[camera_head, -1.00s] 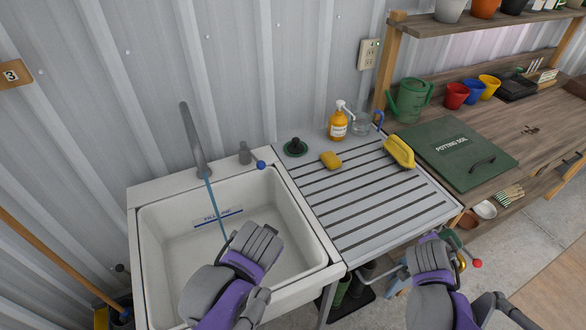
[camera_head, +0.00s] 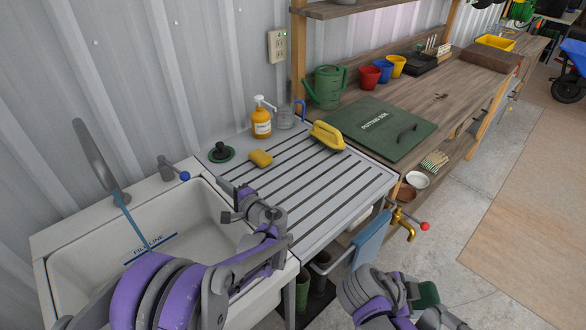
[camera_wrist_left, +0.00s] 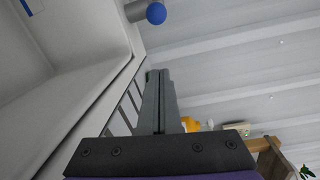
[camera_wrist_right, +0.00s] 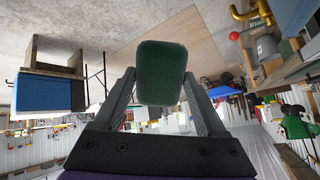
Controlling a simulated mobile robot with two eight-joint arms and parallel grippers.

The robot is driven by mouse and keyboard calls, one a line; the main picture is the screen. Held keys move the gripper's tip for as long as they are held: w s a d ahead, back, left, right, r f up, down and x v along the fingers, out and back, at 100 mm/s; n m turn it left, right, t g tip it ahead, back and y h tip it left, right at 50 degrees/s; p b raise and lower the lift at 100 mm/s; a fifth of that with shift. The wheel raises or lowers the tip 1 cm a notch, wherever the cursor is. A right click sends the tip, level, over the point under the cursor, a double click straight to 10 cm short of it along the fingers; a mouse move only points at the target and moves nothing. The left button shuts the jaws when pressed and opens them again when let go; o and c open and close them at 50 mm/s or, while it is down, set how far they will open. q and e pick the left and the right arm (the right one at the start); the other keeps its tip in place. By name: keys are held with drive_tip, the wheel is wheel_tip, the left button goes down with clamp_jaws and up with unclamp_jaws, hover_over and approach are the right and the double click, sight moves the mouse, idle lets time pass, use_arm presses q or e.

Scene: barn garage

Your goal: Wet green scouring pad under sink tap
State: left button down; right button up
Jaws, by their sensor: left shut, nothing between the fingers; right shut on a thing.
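The green scouring pad (camera_head: 427,294) is between the fingers of my right gripper (camera_head: 415,298), low in front of the drainboard. In the right wrist view the pad (camera_wrist_right: 161,75) stands out beyond the fingertips. The grey sink tap (camera_head: 103,165) at the left has a thin blue water stream (camera_head: 130,222) falling into the white sink (camera_head: 60,235). The tap's handle with a blue knob (camera_head: 184,176) is at the sink's back edge. My left gripper (camera_head: 230,205) is shut and empty by the sink's right rim; the knob shows ahead in the left wrist view (camera_wrist_left: 156,13).
On the drainboard (camera_head: 300,205) are a yellow sponge (camera_head: 260,158), a yellow brush (camera_head: 327,135), an orange soap bottle (camera_head: 261,120) and a dark green plug (camera_head: 221,152). A brass tap with a red knob (camera_head: 424,226) and a blue cloth (camera_head: 372,240) are at its front.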

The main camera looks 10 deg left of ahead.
sight(187, 180)
use_arm(q)
drive_tip(key=p+x, duration=0.1)
drive_tip(key=x, duration=0.8)
drive_tip(key=shift+w+a, duration=0.1)
drive_tip(key=shift+a, duration=0.1)
use_arm(e)
drive_tip(key=shift+r, duration=0.55)
use_arm(q)
drive_tip(key=shift+a+r, duration=0.15)
drive_tip(key=shift+a, duration=0.2)
use_arm(e)
drive_tip(key=shift+w+r, duration=0.1)
drive_tip(key=shift+r, duration=0.2)
use_arm(q)
drive_tip(key=s, duration=0.1)
drive_tip(key=s+a, duration=0.1)
drive_tip(key=s, duration=0.1)
drive_tip(key=shift+s+r, duration=0.2)
use_arm(e)
drive_tip(key=shift+f+b, duration=0.35)
drive_tip(key=shift+f, duration=0.35)
use_arm(q)
drive_tip(key=s, duration=0.1)
drive_tip(key=s+a, duration=0.1)
drive_tip(key=s, duration=0.1)
drive_tip(key=shift+a, duration=0.15)
drive_tip(key=shift+w, duration=0.1)
